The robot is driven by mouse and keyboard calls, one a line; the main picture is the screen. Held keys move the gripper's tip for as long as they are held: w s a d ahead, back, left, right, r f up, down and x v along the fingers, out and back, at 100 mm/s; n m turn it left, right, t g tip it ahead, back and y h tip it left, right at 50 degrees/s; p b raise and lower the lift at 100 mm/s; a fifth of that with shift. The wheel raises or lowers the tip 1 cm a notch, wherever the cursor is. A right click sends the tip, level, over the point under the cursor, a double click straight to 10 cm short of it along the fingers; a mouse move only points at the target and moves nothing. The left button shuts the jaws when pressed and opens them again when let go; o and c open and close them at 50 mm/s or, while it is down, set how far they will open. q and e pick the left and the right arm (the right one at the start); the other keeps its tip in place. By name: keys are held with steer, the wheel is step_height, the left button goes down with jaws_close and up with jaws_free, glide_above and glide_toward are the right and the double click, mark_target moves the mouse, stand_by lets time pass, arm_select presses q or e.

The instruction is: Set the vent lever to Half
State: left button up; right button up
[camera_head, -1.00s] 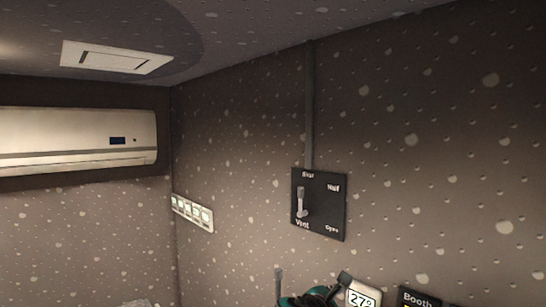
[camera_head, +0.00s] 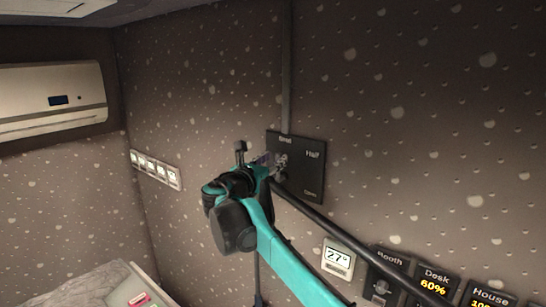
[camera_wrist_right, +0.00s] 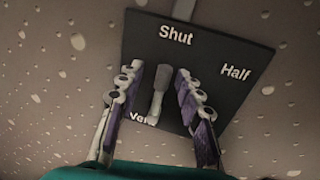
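The dark vent panel (camera_head: 309,168) is on the wall, with Shut at its top, Half at its upper right and a small, blurred label at its lower right. In the right wrist view the panel (camera_wrist_right: 228,92) shows the grey lever (camera_wrist_right: 160,88) pointing up towards Shut, above the partly covered Vent label. My right gripper (camera_head: 277,164) is at the panel's left side and hides most of the lever in the head view. In the wrist view its purple-padded fingers (camera_wrist_right: 160,79) are open on either side of the lever, with gaps showing. My left gripper is not in view.
A white switch strip (camera_head: 155,169) is on the wall left of the panel. A 27° thermostat (camera_head: 339,258) and dark fader panels, including Desk (camera_head: 436,281), are below right. A conduit (camera_head: 287,70) runs up from the panel. An air conditioner (camera_head: 55,99) hangs far left.

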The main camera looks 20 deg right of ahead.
steer(key=shift+s+d+r, duration=0.1)
steer(key=shift+d, duration=0.2)
jaws_close()
steer(key=m, duration=0.1)
steer(key=s+d+m+b, duration=0.1)
steer(key=m, duration=0.1)
steer(key=s+f+m+h+b, duration=0.1)
steer(key=m, duration=0.1)
steer(key=shift+s+d+t, duration=0.1)
steer(key=shift+d+t, duration=0.2)
steer(key=shift+d, duration=0.1)
steer(key=shift+s+d+f+m+h+b, duration=0.15)
steer(key=shift+s+d+f+m+b, duration=0.15)
steer(key=shift+m, duration=0.45)
steer(key=shift+s+d+f+m+h+b, duration=0.2)
steer(key=shift+m+b, duration=0.25)
steer(key=shift+m, duration=0.35)
steer(key=shift+s+d+f+m+h+b, duration=0.15)
steer(key=shift+s+f+m+b, duration=0.2)
steer(key=shift+m, duration=0.4)
jaws_free()
